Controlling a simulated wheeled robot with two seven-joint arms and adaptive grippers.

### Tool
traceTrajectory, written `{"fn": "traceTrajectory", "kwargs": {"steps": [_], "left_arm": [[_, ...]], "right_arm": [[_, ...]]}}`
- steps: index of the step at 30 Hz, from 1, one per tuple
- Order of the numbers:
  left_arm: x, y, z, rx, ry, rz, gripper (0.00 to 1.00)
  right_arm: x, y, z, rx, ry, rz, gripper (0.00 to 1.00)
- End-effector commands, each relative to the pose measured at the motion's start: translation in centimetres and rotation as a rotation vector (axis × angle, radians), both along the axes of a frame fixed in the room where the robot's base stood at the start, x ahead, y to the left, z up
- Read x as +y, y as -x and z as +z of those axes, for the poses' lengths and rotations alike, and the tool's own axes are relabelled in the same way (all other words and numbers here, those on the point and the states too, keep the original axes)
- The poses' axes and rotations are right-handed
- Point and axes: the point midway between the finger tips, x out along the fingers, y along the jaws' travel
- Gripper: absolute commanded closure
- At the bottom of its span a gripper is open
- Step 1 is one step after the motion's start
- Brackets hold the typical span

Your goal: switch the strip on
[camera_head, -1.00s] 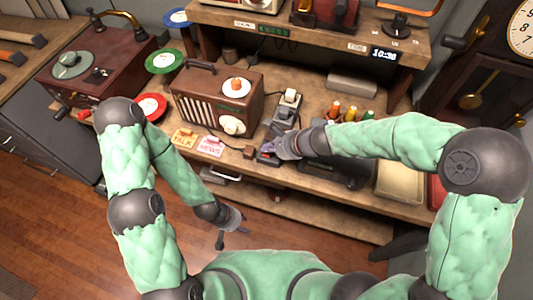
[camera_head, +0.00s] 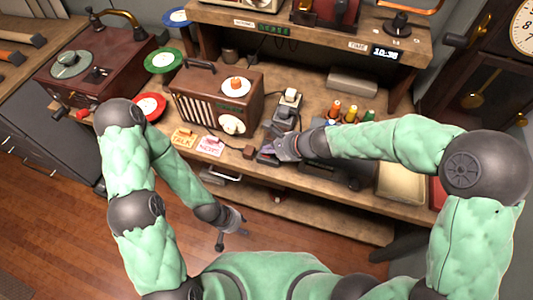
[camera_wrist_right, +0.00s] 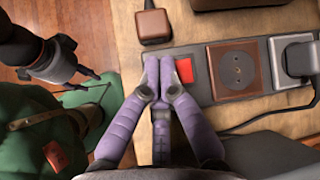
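A small brown block (camera_wrist_right: 153,25) with a cable lies just beyond the fingertips. A brown radio (camera_head: 217,98), pink card (camera_head: 211,146) and orange card (camera_head: 184,139) are to the left. Several coloured spools (camera_head: 351,114) stand to the right.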

Motion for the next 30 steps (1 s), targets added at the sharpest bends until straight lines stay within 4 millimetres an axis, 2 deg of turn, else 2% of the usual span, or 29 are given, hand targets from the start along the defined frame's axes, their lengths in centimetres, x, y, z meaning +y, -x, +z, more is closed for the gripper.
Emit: {"fn": "traceTrajectory", "kwargs": {"steps": [16,30], "left_arm": [[0.00,0.00,-0.62,0.000,0.000,0.000,0.60],[0.00,0.00,-0.01,0.000,0.000,0.000,0.60]], "right_arm": [[0.02,0.07,-0.60,0.000,0.000,0.000,1.00],[0.00,0.01,0.05,0.000,0.000,0.000,1.00]]}}
